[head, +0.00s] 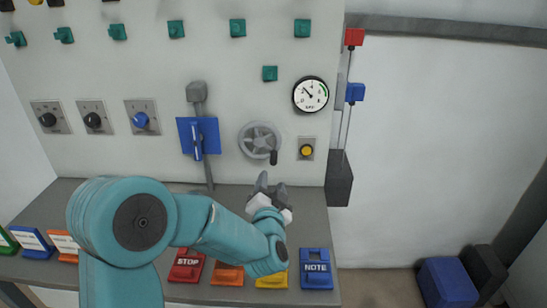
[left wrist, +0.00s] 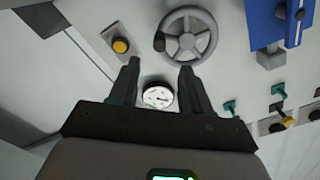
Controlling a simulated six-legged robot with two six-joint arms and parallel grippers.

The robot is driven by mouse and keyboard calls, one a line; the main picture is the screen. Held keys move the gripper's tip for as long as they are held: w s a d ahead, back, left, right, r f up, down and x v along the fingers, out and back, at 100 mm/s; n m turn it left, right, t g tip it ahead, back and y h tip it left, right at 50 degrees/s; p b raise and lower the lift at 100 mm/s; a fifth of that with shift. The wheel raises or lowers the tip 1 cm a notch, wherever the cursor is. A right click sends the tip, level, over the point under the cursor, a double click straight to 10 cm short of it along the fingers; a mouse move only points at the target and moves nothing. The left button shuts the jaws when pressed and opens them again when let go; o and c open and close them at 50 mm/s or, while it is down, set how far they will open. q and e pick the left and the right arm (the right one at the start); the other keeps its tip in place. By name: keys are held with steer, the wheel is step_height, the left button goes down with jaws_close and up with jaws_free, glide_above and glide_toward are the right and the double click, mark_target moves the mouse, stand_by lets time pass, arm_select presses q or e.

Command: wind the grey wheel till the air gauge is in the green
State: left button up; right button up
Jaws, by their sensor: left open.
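The grey wheel (head: 260,139) is mounted on the pale wall panel, with a dark crank handle (head: 273,157) at its lower right. It also shows in the left wrist view (left wrist: 189,35), where the picture is turned over and the handle (left wrist: 159,42) lies at the rim's left. The round white air gauge (head: 310,94) is above and right of the wheel. Its needle seems to point up-left, away from the green band on the right. My left gripper (head: 268,183) is open and empty, below the handle and apart from it. Its two fingers (left wrist: 158,68) show spread. My right gripper is out of view.
A yellow button (head: 306,151) sits right of the wheel, a blue switch box (head: 198,136) left of it. A dark box (head: 339,178) hangs at the panel's right edge. Coloured label blocks, including a blue NOTE block (head: 316,268), stand on the grey shelf (head: 325,228).

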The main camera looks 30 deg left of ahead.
mark_target(273, 156)
arm_select(q)
steer(key=p+x, duration=0.1)
steer(key=x, duration=1.2)
steer(key=shift+w+a, duration=0.25)
steer(key=shift+w, duration=0.05)
jaws_close()
